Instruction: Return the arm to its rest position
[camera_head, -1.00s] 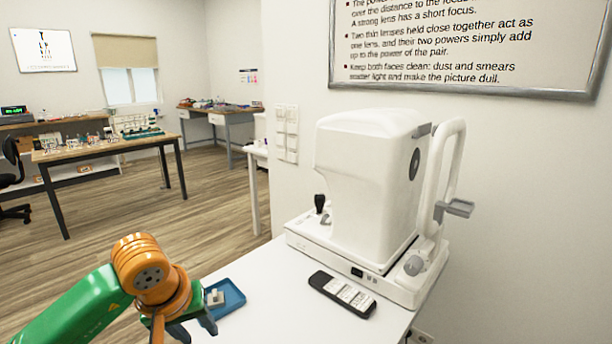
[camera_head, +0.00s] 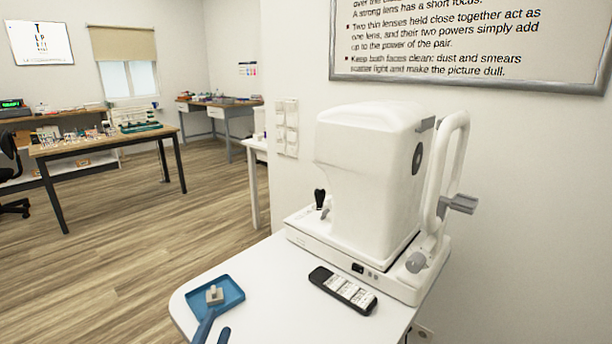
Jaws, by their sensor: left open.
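Only the two blue fingertips of my left gripper (camera_head: 214,330) show, at the bottom edge of the head view. They stand apart with nothing between them, just in front of the blue tray (camera_head: 232,297). I cannot tell whether one fingertip touches the tray's near rim. The rest of my left arm is out of the picture. A small pale block with a raised knob (camera_head: 214,295) sits in the tray. My right gripper is not in view.
The white table (camera_head: 275,320) also bears a large white eye-test machine (camera_head: 365,180) and a black strip with pale labels (camera_head: 343,290). A wall stands behind. Wooden floor (camera_head: 130,250) lies open to the left, with a wooden workbench (camera_head: 90,147) beyond.

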